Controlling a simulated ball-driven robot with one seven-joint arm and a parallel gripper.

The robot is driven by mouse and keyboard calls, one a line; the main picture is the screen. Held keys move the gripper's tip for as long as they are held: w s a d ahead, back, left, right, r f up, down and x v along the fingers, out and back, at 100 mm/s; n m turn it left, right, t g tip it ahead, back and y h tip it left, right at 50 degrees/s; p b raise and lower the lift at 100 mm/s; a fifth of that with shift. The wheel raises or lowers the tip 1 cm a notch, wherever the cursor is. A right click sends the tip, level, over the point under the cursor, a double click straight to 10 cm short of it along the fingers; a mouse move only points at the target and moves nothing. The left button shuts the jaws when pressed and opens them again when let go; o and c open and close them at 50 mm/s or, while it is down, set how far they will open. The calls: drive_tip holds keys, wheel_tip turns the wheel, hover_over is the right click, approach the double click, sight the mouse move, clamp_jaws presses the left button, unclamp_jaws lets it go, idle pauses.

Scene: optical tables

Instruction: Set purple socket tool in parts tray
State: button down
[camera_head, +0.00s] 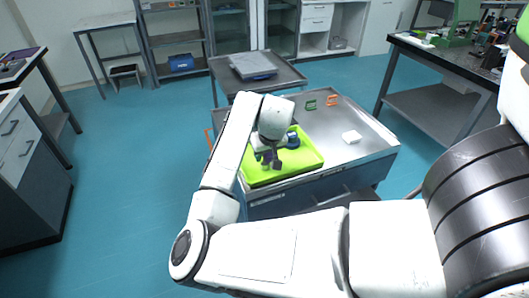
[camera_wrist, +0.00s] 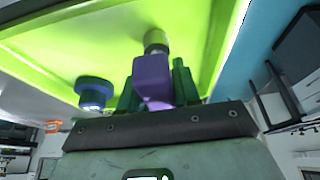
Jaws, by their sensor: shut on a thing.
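The purple socket tool (camera_wrist: 153,78) is between the two dark fingers of my gripper (camera_wrist: 156,84), which is shut on it. Its metallic tip (camera_wrist: 156,41) points out toward the floor of the tray. In the head view the purple tool (camera_head: 267,157) shows small, at my gripper (camera_head: 271,161), over the left-middle part of the bright green parts tray (camera_head: 309,161). I cannot tell whether the tip touches the tray floor. A blue round part (camera_head: 293,140) is in the tray just right of my gripper; it also shows in the wrist view (camera_wrist: 94,92).
The tray lies on a grey metal cart (camera_head: 368,148). A white block (camera_head: 351,136), a green part (camera_head: 311,105) and an orange part (camera_head: 332,100) sit on the cart behind and right of the tray. Another cart (camera_head: 283,80) stands behind. The tray's right side is free.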

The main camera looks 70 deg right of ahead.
drive_tip(key=shift+f, duration=0.2)
drive_tip(key=c, duration=0.8)
unclamp_jaws()
